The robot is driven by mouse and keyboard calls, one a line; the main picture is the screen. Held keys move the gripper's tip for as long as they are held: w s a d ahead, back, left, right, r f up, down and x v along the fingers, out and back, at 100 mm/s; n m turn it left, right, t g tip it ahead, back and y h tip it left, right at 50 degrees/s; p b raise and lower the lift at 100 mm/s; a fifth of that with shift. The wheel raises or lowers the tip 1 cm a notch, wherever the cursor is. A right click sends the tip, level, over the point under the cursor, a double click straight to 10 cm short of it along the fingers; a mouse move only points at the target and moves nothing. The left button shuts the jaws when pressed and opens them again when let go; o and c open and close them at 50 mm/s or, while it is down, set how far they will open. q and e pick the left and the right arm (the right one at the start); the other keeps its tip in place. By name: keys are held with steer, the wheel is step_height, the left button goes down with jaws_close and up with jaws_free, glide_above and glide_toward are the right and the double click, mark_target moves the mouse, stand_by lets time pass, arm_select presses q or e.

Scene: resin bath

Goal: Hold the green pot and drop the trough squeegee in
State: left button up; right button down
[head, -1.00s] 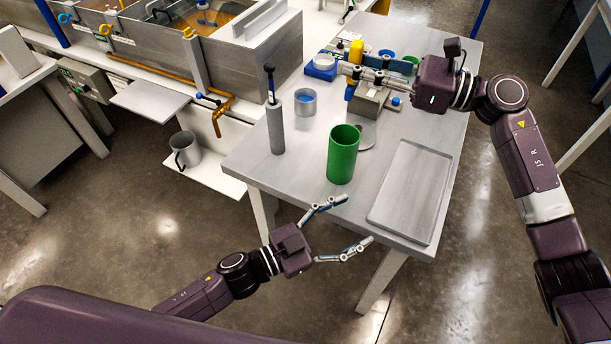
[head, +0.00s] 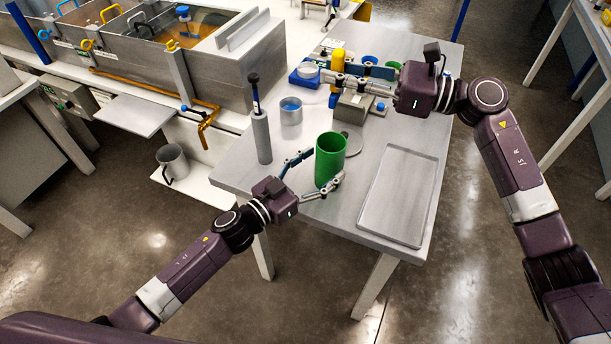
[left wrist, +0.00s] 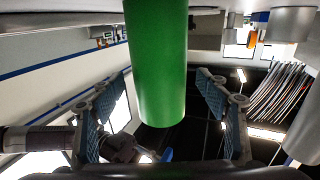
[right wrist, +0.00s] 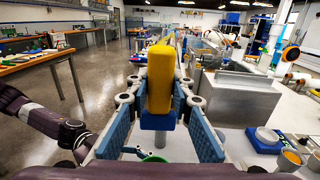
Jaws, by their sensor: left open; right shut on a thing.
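The green pot (head: 330,158) stands upright on the metal table near its front edge. My left gripper (head: 320,168) is open, with one finger on each side of the pot. In the left wrist view the pot (left wrist: 158,70) is between the fingers, with gaps on both sides. My right gripper (head: 329,71) is shut on the trough squeegee (head: 338,62), which has a yellow upper part and a blue lower end. It holds the squeegee beyond the pot; the right wrist view also shows its yellow part (right wrist: 160,80) between the fingers.
A grey cylinder with a dark rod (head: 261,138) and a grey cup (head: 291,112) stand left of the pot. A flat metal tray (head: 398,195) lies to its right. A metal block (head: 355,107) and small coloured containers are behind. A steel bath (head: 215,85) is at back left.

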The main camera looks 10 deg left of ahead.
arm_select(q)
steer(key=shift+x, duration=1.55)
steer(key=c, duration=1.3)
steer(key=o, duration=1.2)
steer(key=shift+c, duration=0.2)
steer(key=c, duration=0.9)
